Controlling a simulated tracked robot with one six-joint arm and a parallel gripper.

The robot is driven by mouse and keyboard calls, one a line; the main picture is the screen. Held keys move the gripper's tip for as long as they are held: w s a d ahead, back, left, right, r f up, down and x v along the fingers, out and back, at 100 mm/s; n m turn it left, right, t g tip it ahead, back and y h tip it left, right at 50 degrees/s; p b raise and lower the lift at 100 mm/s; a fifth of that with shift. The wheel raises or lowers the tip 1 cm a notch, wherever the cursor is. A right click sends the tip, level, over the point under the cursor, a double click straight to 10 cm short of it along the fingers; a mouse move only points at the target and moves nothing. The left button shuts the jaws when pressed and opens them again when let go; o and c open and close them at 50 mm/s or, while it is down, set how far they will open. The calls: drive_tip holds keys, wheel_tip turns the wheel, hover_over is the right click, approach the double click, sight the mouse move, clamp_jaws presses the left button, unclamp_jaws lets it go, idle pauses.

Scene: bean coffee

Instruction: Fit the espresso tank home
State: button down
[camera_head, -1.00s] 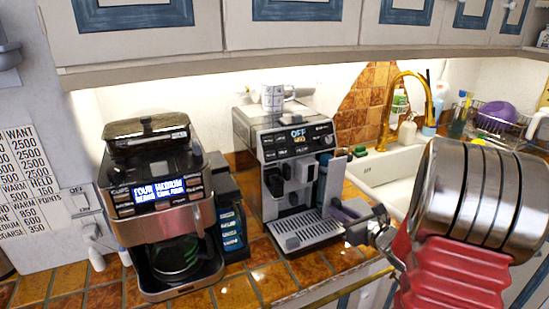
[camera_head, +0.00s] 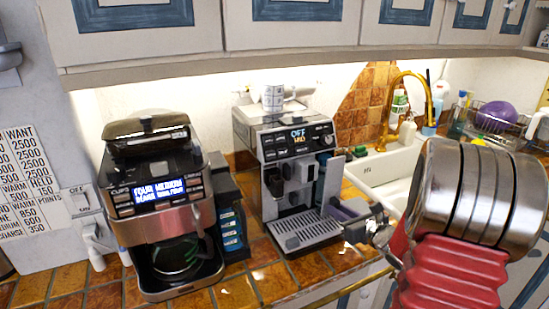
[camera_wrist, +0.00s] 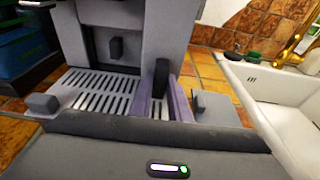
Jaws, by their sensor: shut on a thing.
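The espresso machine (camera_head: 290,145) stands on the tiled counter, its display reading OFF. It fills the top of the wrist view (camera_wrist: 115,20), above its slotted drip tray (camera_wrist: 100,92). A bluish part (camera_head: 321,180) shows at its right side beside an upright grey panel (camera_head: 333,180).
A drip coffee maker (camera_head: 165,205) with a glass carafe stands left, and a dark unit with blue labels (camera_head: 231,225) between the machines. A white sink (camera_head: 385,178) with a gold tap (camera_head: 428,105) lies right. Cabinets (camera_head: 290,30) hang above.

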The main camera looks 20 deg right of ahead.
sight(327, 200)
drive_tip(key=shift+w, duration=0.2)
drive_tip(key=shift+r+x, duration=0.15)
drive_tip(key=shift+x, duration=0.55)
drive_tip(key=shift+r+x, duration=0.15)
drive_tip(key=shift+x, duration=0.55)
drive_tip(key=shift+w, duration=0.45)
drive_tip(key=shift+f, duration=0.1)
idle(0.3)
drive_tip(key=shift+r+x, duration=0.25)
drive_tip(key=shift+x, duration=0.85)
idle(0.7)
drive_tip(key=c, duration=1.6)
unclamp_jaws()
drive_tip(key=shift+o, duration=0.2)
